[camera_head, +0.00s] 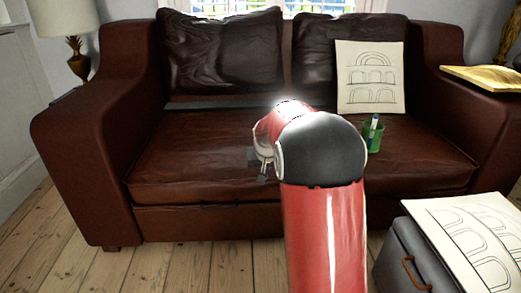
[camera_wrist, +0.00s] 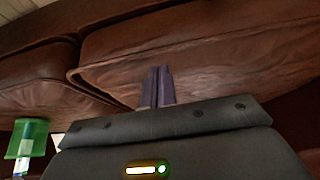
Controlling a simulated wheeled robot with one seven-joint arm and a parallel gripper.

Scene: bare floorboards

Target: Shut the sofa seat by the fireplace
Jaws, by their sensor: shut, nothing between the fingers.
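The brown leather sofa (camera_head: 205,215) fills the head view. Its left seat (camera_head: 190,150) has a dark strip (camera_head: 220,103) along its back edge, below the back cushion. In the wrist view the same seat (camera_wrist: 220,55) shows beside the other seat (camera_wrist: 50,100), with a seam or step between them. My gripper is shut and empty, with its fingers (camera_wrist: 157,85) close to the left seat's leather; I cannot tell whether they touch. In the head view my gripper (camera_head: 258,172) is over the seat's right part, partly hidden by my red arm. No fireplace is in view.
A green cup (camera_head: 373,135) with something in it and a drawing (camera_head: 370,78) rest on the right seat. A grey box (camera_head: 405,255) with another drawing stands at front right. A lamp (camera_head: 73,40) stands at far left. Bare floor (camera_head: 190,270) lies in front.

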